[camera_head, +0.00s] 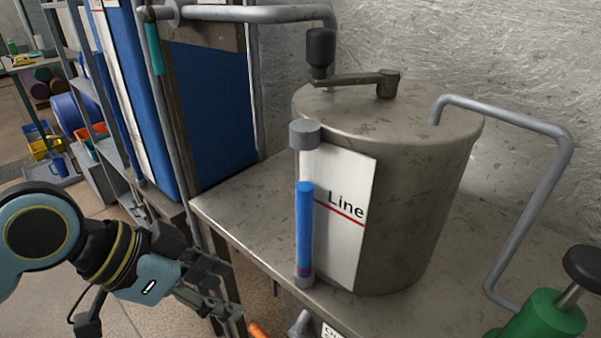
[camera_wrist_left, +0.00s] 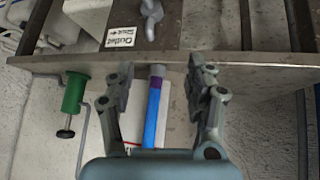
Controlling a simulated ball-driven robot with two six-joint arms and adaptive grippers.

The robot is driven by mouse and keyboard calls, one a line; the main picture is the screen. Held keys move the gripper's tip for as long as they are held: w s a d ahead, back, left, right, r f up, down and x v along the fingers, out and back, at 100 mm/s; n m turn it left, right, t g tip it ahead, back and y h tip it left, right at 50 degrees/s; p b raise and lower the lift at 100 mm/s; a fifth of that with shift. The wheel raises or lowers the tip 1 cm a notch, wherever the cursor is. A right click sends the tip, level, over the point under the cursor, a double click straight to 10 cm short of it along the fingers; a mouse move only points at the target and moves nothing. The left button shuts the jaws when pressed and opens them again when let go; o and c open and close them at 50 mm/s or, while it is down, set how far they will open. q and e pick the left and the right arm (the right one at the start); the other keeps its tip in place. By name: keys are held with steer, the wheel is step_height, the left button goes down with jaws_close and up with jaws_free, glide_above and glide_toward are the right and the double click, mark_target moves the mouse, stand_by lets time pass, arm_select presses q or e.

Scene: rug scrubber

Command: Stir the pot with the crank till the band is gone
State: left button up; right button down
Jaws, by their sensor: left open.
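The grey metal pot (camera_head: 420,200) stands on a metal bench. On its lid is the crank (camera_head: 350,79), an arm with an upright black knob (camera_head: 320,47) at its left end. A sight tube (camera_head: 304,210) on the pot's front holds blue liquid with a purple band (camera_head: 305,268) near the bottom. The band also shows in the wrist view (camera_wrist_left: 154,84). Beside the tube is a white label with a red mark reading "Line". My left gripper (camera_head: 232,292) is open and empty, lower left of the pot, apart from the crank. My right gripper is not in view.
A bent grey pipe (camera_head: 545,185) rises right of the pot, near a green black-knobbed device (camera_head: 545,318). A horizontal pipe (camera_head: 255,14) runs behind the crank knob. A blue panel (camera_head: 215,110) stands left of the bench. A tap (camera_wrist_left: 150,18) and outlet sign (camera_wrist_left: 119,38) sit at the bench edge.

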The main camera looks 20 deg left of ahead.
arm_select(q)
steer(key=w+r+m+h, duration=0.2)
steer(key=r+h, duration=0.1)
steer(key=r, duration=0.4)
steer(key=w+d+r+m+h, duration=0.1)
steer(key=w+r+m+h, duration=0.1)
steer(key=r, duration=0.4)
steer(key=w+d+r+m+t+h, duration=0.1)
steer(key=w+r+m+h, duration=0.1)
steer(key=r, duration=0.5)
steer(key=shift+d+r+h, duration=0.15)
steer(key=shift+r+h, duration=0.2)
steer(key=shift+h, duration=0.55)
steer(key=n+t+h, duration=0.1)
steer(key=t, duration=0.2)
glide_toward(321, 32)
steer(key=p+x, duration=0.1)
steer(key=x, duration=0.2)
steer(key=p+x, duration=0.2)
steer(key=x, duration=0.1)
steer(key=w+p+x, duration=0.1)
steer(key=x, duration=0.2)
steer(key=shift+w+r, duration=0.1)
steer(key=shift+w, duration=0.05)
steer(key=shift+w+d, duration=0.15)
steer(key=shift+d, duration=0.1)
